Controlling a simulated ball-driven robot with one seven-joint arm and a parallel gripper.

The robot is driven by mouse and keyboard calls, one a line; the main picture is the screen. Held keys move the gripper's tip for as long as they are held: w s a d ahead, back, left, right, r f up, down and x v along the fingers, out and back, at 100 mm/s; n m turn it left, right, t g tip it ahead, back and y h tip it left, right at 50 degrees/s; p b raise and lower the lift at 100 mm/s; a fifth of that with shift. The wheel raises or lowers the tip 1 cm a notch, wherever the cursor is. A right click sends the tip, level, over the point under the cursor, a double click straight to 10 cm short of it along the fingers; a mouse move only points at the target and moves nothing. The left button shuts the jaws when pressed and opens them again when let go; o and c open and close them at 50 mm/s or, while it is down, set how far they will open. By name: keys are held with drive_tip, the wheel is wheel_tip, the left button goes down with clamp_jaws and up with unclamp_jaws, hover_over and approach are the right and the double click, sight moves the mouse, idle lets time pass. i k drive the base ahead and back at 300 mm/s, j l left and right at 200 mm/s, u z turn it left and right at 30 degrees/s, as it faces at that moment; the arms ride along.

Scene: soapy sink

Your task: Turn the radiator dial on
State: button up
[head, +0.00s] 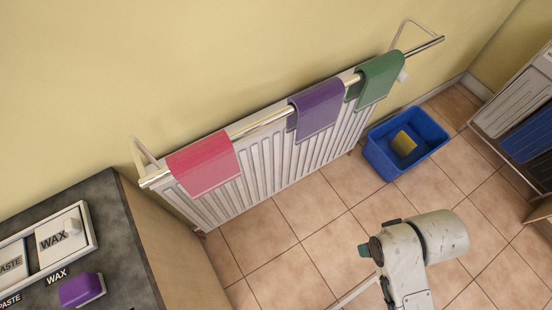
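A white ribbed radiator (262,175) stands against the yellow wall. A small white knob (403,76) shows at its right end, just beyond the green cloth; it looks like the radiator dial, but it is too small to read its setting. My arm shows at the lower right, over the tiled floor and well apart from the knob. I cannot make out my gripper's fingers in this view.
A rail (262,122) above the radiator carries a red cloth (205,165), a purple cloth (316,108) and a green cloth (380,80). A blue bin (378,158) holding a yellow sponge (403,143) stands below the knob. A dark counter (110,215) is at left. Tiled floor lies between.

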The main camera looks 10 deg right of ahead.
sight(402, 77)
drive_tip(key=i+l+z, duration=0.6)
drive_tip(key=i, duration=0.2)
